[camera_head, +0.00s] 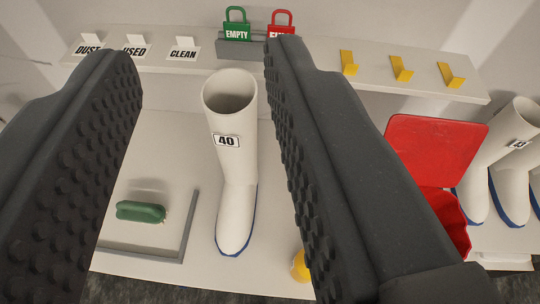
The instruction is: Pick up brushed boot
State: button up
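A white boot (232,170) with a blue sole edge and a "40" label stands upright on the white bench, its open top toward the back. My gripper (190,70) is open, its two dark studded fingers large in the foreground. The boot shows between the fingers, closer to the right one, and nothing is held. I cannot tell how far the fingers are from the boot in depth. A green brush-like object (141,211) lies in a grey-edged area to the left of the boot.
Behind are a shelf (330,72) with DUST, USED and CLEAN signs, yellow hooks (401,68), a green EMPTY padlock (236,24) and a red padlock (280,22). At right are a red open-lidded bin (433,150) and more white boots (507,190). A yellow object (299,266) is partly hidden.

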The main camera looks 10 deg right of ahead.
aim_at(228, 97)
jog(key=z, duration=0.25)
jog(key=i, duration=0.45)
jog(key=u, duration=1.6)
jog(key=k, duration=1.2)
jog(key=z, duration=0.85)
jog(key=i, duration=0.95)
jog(key=u, duration=0.05)
